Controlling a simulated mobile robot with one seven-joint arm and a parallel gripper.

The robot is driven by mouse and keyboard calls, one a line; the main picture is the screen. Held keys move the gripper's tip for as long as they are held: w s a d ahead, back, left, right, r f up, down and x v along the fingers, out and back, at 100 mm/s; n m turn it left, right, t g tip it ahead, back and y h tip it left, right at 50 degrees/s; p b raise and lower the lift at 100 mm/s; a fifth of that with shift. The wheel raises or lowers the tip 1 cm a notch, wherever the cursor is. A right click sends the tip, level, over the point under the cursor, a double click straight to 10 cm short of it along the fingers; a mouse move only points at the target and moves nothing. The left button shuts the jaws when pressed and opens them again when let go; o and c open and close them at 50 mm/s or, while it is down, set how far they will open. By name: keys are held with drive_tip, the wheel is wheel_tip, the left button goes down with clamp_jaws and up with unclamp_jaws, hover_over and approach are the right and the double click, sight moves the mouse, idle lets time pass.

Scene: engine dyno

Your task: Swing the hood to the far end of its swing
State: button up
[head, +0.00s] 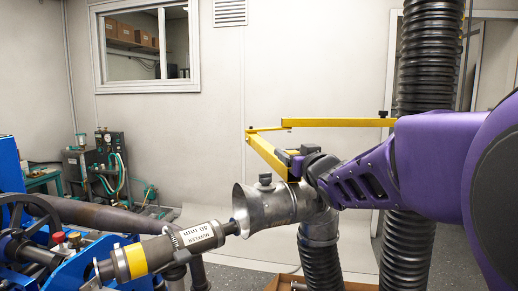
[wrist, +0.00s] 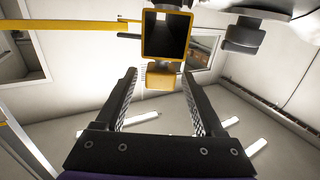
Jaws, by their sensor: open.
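The hood (head: 262,205) is a flared grey metal funnel in the head view, its wide mouth facing left and its elbow joined to a black hose below. It hangs at the lower end of a jointed yellow arm (head: 268,152). My gripper (head: 296,165) is beside that lower end, just above and right of the hood, and partly hides it. In the wrist view my gripper (wrist: 158,74) is open, with a yellow block (wrist: 160,78) between or just beyond its fingertips; contact cannot be told. A dark-ended square yellow tube (wrist: 166,35) shows above the block.
A muffler pipe (head: 190,243) labelled 40 mm ends at the hood's mouth; whether they touch is unclear. Blue machinery (head: 40,250) fills the lower left. A thick black vertical hose (head: 428,60) stands behind my arm. The wall behind has a window (head: 145,45).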

drive_tip(key=shift+w, duration=0.45)
clamp_jaws()
idle(1.3)
